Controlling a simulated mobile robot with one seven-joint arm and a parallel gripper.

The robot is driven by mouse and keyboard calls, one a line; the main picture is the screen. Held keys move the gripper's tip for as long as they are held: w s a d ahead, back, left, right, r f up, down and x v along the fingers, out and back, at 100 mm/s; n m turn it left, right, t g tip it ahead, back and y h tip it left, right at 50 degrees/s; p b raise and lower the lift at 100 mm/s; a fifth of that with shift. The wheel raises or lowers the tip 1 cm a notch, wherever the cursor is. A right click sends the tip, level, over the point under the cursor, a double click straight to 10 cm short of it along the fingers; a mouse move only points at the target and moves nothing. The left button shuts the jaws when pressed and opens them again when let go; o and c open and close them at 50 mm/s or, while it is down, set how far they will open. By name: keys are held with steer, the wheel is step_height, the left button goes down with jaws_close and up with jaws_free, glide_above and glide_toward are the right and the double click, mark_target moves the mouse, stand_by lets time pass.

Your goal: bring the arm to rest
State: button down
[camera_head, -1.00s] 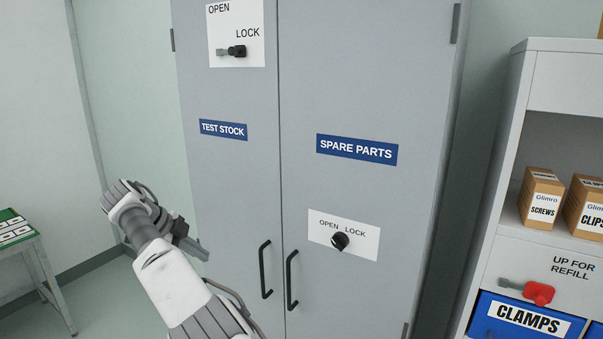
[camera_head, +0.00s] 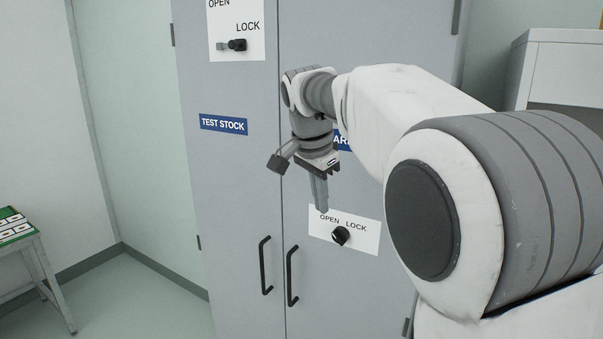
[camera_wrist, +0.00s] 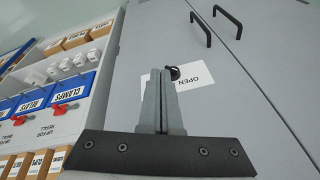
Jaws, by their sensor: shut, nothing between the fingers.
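My gripper (camera_head: 321,208) points downward in the head view, in front of the grey cabinet (camera_head: 240,175). Its fingers are shut with nothing between them. In the picture its tips overlap the top of the white OPEN/LOCK plate (camera_head: 363,237) with a black knob (camera_head: 340,236); I cannot tell how far apart they are. My arm crosses the right half of the head view and hides most of the SPARE PARTS label (camera_head: 343,140).
Two black door handles (camera_head: 266,265) are below and left of the plate. A shelf unit (camera_head: 565,75) is at the right, mostly hidden by my arm; the wrist view shows its blue bins (camera_wrist: 75,90). A small table (camera_head: 20,238) stands at the left. Floor there is free.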

steer(key=s+d+f+n+t+y, duration=0.1)
steer(key=s+d+n, duration=0.25)
steer(key=s, duration=0.45)
steer(key=s+d+f+n+y, duration=0.1)
steer(key=s+d+n, duration=0.1)
steer(key=s+d, duration=0.45)
steer(key=s+f+n, duration=0.2)
steer(key=s+f, duration=0.2)
steer(key=s, duration=0.3)
steer(key=s+f+n+t+b, duration=0.1)
steer(key=s+f+n, duration=0.1)
steer(key=s+f, duration=0.2)
steer(key=shift+s+f+n, duration=0.3)
steer(key=shift+s+n, duration=0.05)
steer(key=shift+s, duration=1.3)
steer(key=shift+d, duration=0.1)
